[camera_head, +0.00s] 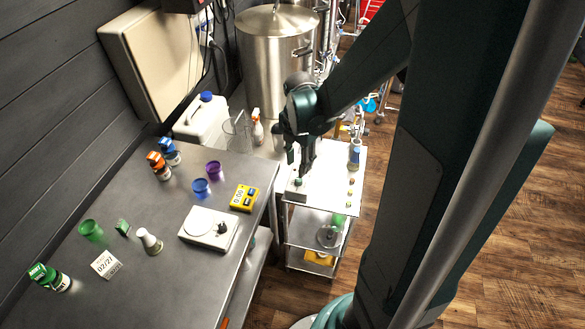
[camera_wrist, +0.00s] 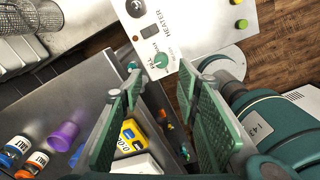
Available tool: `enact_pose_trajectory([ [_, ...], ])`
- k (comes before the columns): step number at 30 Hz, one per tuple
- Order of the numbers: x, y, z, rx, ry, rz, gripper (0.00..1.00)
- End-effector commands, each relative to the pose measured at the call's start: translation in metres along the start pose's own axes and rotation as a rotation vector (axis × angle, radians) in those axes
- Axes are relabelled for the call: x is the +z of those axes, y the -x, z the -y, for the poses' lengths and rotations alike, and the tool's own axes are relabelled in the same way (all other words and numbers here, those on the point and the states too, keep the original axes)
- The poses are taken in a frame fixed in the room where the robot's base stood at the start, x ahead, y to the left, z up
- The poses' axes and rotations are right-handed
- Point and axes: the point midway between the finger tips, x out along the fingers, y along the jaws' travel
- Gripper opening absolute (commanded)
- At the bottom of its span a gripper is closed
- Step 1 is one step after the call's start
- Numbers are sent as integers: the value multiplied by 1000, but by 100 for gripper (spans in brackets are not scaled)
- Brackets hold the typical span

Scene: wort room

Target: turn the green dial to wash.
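The green dial (camera_wrist: 162,60) sits on a white panel (camera_wrist: 190,25) marked HEATER in the wrist view. Small lettering surrounds the dial, but I cannot read its setting. The dial shows beyond the gap between the fingertips, seemingly apart from both. In the head view my gripper (camera_head: 305,168) points down just above the box and partly hides it.
A black knob (camera_wrist: 135,8) and a small display (camera_wrist: 149,31) are on the same panel. Small green (camera_wrist: 239,24) and yellow pieces lie to its right. A grey table (camera_head: 150,270) with cups, bottles and a scale (camera_head: 208,228) stands left of the cart (camera_head: 335,190).

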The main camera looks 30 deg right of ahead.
Motion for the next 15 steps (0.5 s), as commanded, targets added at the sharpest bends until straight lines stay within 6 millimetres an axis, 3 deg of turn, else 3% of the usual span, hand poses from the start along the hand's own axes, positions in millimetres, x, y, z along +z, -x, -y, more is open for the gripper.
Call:
enact_pose_trajectory([
  [15,5,-10,1,-15,62,-11,32],
])
